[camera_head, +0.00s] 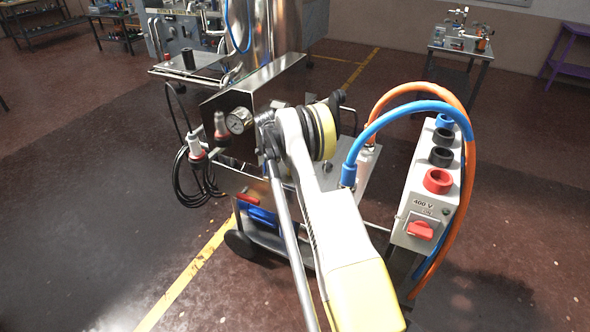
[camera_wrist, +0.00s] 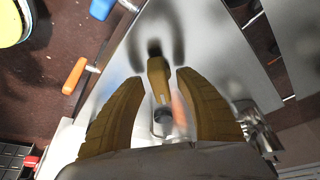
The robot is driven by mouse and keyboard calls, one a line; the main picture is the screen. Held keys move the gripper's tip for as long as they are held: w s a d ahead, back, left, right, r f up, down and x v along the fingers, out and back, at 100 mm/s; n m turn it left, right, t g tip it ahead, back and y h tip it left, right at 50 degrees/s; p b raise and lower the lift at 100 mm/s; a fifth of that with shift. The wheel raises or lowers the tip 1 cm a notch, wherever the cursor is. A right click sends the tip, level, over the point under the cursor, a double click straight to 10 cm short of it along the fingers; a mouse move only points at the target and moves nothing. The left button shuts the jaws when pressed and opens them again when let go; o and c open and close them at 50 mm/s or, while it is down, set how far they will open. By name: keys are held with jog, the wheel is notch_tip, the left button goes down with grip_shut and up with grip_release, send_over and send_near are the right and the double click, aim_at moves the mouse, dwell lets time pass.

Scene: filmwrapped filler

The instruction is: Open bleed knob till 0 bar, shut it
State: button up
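In the wrist view the two brown fingers of my gripper (camera_wrist: 158,88) stand apart. A brownish upright part (camera_wrist: 158,78), perhaps the bleed knob, lies between them, with a gap visible on each side. A dark, blurred shape lies just beyond it. In the head view my arm hides most of the gripper, and I cannot make out the knob there. A round pressure gauge (camera_head: 238,120) with a white dial sits on the metal housing (camera_head: 245,92) left of my arm. Its reading is too small to tell.
An orange hose (camera_head: 436,90) and a blue hose (camera_head: 385,121) arch right of my arm, near a white 400 V box (camera_head: 421,200) with a red switch (camera_head: 420,230). A black cable (camera_head: 186,178) hangs at the left. Floor at the lower left is clear.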

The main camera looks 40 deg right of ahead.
jog(key=v, duration=1.2)
dwell(0.3)
